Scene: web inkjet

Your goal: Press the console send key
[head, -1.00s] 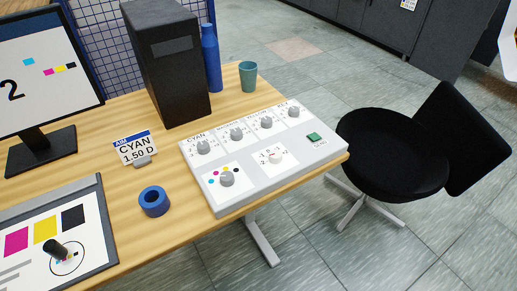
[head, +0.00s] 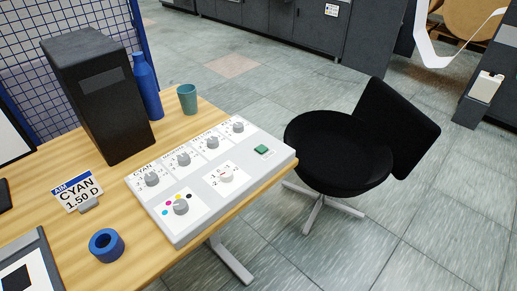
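The console (head: 205,208) is a white-grey box with several grey knobs, lying on the right end of the wooden desk. The send key (head: 262,150) is a small green button near the console's far right corner. Its label is too small to read in this view. Nothing covers the key. Neither of my grippers shows in the head view.
A black office chair (head: 335,152) stands close to the desk's right end. On the desk (head: 150,270) are a dark tower (head: 105,110), a blue bottle (head: 148,88), a teal cup (head: 187,98), a blue ring (head: 106,245) and a "CYAN 1.50 D" sign (head: 77,192).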

